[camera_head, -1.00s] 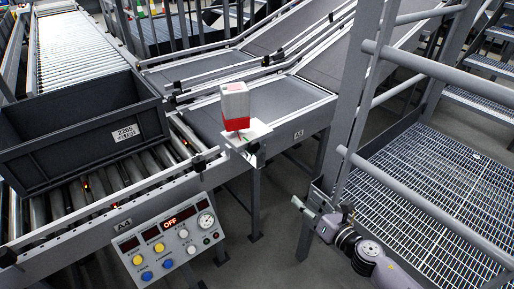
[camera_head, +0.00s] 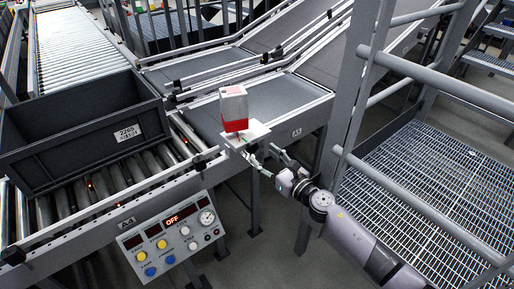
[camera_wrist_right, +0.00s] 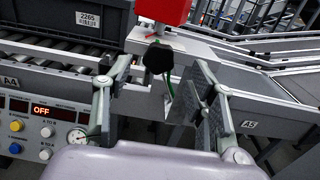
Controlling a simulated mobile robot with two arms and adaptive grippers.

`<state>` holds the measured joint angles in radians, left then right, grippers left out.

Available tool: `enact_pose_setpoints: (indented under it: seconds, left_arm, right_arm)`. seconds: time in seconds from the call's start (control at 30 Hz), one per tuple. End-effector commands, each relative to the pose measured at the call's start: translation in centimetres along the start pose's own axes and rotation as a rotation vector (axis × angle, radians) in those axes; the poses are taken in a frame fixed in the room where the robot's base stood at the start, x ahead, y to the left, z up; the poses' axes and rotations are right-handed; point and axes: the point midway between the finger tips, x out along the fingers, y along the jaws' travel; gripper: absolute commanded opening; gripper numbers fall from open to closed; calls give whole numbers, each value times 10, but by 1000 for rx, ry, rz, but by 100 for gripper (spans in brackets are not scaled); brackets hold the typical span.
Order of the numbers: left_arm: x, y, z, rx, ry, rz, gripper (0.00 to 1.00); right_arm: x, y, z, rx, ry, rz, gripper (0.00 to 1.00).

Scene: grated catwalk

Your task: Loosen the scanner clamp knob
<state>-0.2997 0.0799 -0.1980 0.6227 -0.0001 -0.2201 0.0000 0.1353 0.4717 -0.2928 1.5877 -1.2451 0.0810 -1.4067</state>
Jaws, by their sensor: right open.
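The scanner (camera_head: 234,108) is a white and red box on a white bracket plate (camera_head: 256,130) at the conveyor's edge. In the right wrist view the scanner's red part (camera_wrist_right: 165,10) is at the top. A black clamp knob (camera_wrist_right: 158,58) sits below it. My right gripper (camera_head: 262,155) is just below the bracket. In the right wrist view the right gripper (camera_wrist_right: 163,75) is open, with a finger on each side of the knob and a gap around it. In the head view the knob is too small to make out. My left gripper is not in view.
A control panel (camera_head: 172,238) reading OFF stands at the front. A dark crate (camera_head: 75,150) labelled 2265 sits on the rollers at left. Grey railing posts (camera_head: 350,120) and rails stand right of my right arm, over a grated walkway (camera_head: 430,190).

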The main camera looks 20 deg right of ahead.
Motion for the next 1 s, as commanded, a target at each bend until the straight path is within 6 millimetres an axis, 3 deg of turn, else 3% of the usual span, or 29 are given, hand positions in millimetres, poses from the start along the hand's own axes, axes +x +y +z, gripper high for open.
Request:
enact_pose_setpoints:
  seconds: [0.1,0.3,0.67,1.0]
  left_arm:
    - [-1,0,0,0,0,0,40]
    - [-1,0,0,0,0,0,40]
    - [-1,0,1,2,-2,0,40]
    - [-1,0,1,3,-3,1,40]
  right_arm:
    - [22,1,1,0,-1,0,52]
    - [41,0,-1,1,0,0,52]
    - [44,0,-1,0,1,1,51]
    - [44,0,-1,0,1,0,29]
